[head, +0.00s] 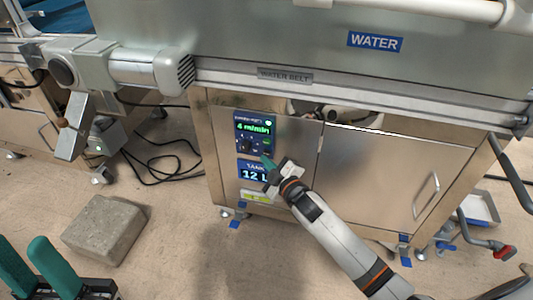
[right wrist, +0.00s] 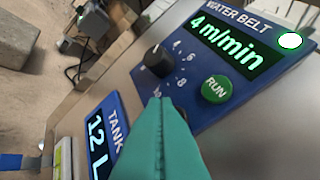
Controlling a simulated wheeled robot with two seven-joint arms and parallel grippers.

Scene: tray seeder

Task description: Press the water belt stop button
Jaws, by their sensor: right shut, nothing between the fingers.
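The blue water belt panel (right wrist: 265,75) is on the steel cabinet front; it also shows in the head view (head: 241,127). Its display (right wrist: 227,42) reads 4 m/min. It carries a black knob (right wrist: 157,61), a green RUN button (right wrist: 216,89) and a lit round lamp (right wrist: 290,41). No stop button is visible; my fingers cover part of the panel below RUN. My right gripper (head: 266,160) is shut and empty, its green tips (right wrist: 165,103) in front of the panel's lower part; contact cannot be told. My left gripper (head: 22,243) is open and empty at lower left.
A TANK panel (right wrist: 104,135) reading 12 L sits below the belt panel. The water belt rail (head: 350,88) runs above the cabinet. A grey block (head: 105,229) lies on the floor at left, near black cables (head: 170,165). A cabinet handle (head: 426,195) sticks out at right.

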